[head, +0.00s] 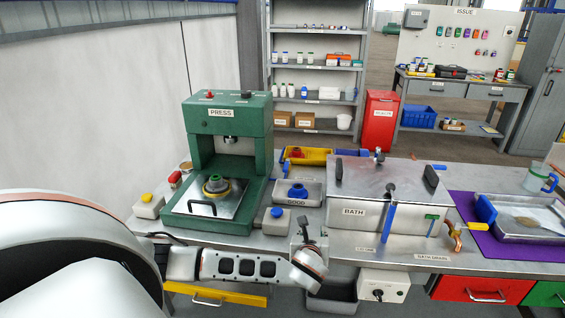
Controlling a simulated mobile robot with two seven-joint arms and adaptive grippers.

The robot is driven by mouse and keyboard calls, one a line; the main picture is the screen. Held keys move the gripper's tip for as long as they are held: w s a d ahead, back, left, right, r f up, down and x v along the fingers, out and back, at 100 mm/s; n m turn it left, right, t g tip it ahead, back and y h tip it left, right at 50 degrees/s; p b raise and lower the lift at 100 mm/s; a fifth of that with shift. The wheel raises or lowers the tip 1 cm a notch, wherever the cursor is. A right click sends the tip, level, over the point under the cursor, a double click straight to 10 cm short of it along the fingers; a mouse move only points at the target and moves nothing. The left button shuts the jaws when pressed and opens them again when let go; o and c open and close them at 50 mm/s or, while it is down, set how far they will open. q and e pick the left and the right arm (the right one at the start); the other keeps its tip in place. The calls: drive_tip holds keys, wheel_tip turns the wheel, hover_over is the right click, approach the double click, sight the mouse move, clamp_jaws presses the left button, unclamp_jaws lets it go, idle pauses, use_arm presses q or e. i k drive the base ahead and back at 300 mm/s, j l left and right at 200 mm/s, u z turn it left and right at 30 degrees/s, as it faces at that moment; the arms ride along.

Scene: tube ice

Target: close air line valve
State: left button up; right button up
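The steel bath (353,212) stands on the bench right of centre. I cannot tell for certain which is the air line valve. My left gripper (304,232) is at the bench's front edge, left of the bath and apart from these handles; its fingers are small and partly hidden. My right gripper is out of view.
The green press (228,133) stands left on the bench. A grey box with a blue button (277,220) and a GOOD tray (312,192) lie near my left gripper. A control box with a black knob (383,286) hangs below the bench front. A purple mat (467,212) lies right.

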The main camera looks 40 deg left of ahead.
sight(286, 165)
drive_tip(key=i+j, duration=0.15)
drive_tip(key=j, duration=0.2)
drive_tip(key=i+j, duration=0.2)
drive_tip(key=j, duration=0.15)
drive_tip(key=i+j, duration=0.15)
drive_tip(key=j, duration=0.2)
drive_tip(key=i+j, duration=0.15)
drive_tip(key=j, duration=0.2)
